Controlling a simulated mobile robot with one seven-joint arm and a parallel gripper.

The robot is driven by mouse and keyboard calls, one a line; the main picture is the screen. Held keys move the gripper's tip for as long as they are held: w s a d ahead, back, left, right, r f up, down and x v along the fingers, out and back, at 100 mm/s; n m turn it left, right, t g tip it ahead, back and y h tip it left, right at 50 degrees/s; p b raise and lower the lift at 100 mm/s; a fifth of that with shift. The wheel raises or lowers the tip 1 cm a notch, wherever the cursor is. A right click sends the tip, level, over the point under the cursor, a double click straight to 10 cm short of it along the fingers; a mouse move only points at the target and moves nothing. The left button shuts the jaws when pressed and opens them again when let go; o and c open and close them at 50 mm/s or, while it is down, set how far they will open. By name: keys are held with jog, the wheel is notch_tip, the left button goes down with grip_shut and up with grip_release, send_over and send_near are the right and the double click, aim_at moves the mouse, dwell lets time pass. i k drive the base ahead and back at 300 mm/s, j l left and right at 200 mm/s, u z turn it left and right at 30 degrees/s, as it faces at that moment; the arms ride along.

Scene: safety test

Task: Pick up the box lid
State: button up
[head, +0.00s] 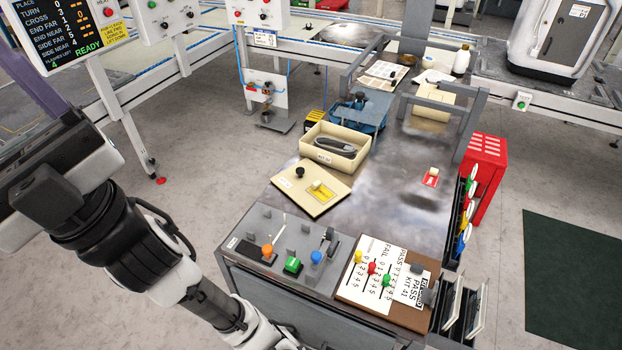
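The box lid (302,196) is a flat tan panel with a black knob (299,171) and a yellow-framed label or window. It lies on the dark bench top (385,190), in front of the open tan box (315,151), close to or touching it. The box holds a dark grey, rounded object (336,146). My arm fills the left and lower left of the head view, apart from the lid. I cannot make out its gripper's fingertips, and nothing is seen touching the lid.
A grey panel (262,222) with orange, green and blue knobs stands in front of the lid. A white scoreboard (380,257) with coloured pegs lies right of it. A small red switch (431,177) sits on the bench at right. The bench middle, right of the lid, is clear.

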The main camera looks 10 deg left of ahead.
aim_at(297, 181)
jog(key=j+z, duration=0.1)
jog(key=z, duration=0.35)
jog(key=j+z, duration=0.15)
jog(key=z, duration=0.3)
jog(key=j+z, duration=0.35)
jog(key=k+j+z, duration=0.2)
jog(key=j+z, duration=0.15)
jog(key=j, duration=0.15)
jog(key=k+j+z, duration=0.1)
jog(key=j, duration=0.2)
jog(key=k+j+z, duration=0.1)
jog(key=j, duration=0.25)
jog(key=k+j+z, duration=0.15)
jog(key=k+j, duration=0.15)
jog(key=j, duration=0.2)
jog(key=k+j, duration=0.15)
jog(key=j, duration=0.2)
jog(key=k+j, duration=0.15)
jog(key=j, duration=0.15)
jog(key=i+j, duration=0.2)
jog(key=j, duration=0.15)
